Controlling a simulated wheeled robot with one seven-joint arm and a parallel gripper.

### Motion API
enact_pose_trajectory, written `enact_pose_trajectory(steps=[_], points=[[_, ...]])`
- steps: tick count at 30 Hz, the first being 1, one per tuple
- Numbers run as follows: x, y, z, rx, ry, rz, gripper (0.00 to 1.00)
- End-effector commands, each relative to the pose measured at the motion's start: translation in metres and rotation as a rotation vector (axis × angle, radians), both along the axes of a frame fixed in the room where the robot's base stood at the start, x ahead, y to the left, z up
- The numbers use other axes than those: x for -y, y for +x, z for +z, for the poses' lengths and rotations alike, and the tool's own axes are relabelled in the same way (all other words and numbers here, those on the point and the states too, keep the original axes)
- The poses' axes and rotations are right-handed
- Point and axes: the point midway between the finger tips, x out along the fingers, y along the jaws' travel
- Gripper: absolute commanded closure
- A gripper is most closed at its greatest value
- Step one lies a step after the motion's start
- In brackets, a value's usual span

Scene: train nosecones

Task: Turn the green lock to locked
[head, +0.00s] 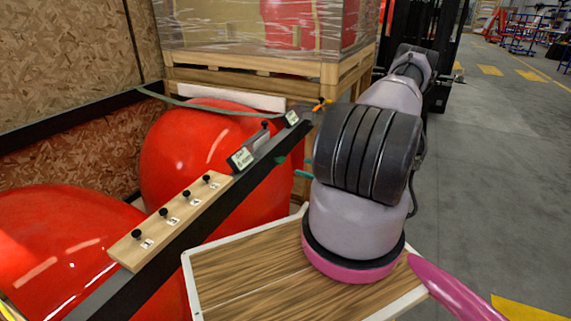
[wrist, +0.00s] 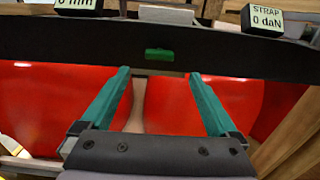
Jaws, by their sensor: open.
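The green lock (wrist: 159,54) is a small green bar on the face of the dark beam (wrist: 100,44). It lies level across the wrist view, and it also shows in the head view (head: 281,160) on the beam's right side. My gripper (wrist: 159,73) is open and empty. Its two teal fingers point at the beam, one to each side of the lock in the picture, with the tips just below it and apart from it. In the head view my arm covers much of the gripper (head: 305,168). I see no locked mark.
Red nosecones (head: 215,150) stand behind and under the beam. A wooden strip (head: 170,222) with several black knobs and small displays (head: 241,159) sits on top. An orange lever (head: 322,104) is at the far end. A wrapped crate (head: 270,75) stands behind.

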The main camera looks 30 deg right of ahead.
Motion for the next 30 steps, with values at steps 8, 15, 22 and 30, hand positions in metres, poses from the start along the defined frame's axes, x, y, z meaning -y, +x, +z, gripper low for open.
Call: enact_pose_trajectory(steps=[8,15,22,30], points=[[-0.035,0.043,0.000,0.000,-0.002,0.005,0.05],[-0.052,0.066,0.001,0.000,-0.001,0.003,0.05],[-0.056,0.071,0.001,0.000,-0.001,0.003,0.05],[-0.056,0.071,0.001,0.000,-0.001,0.003,0.51]])
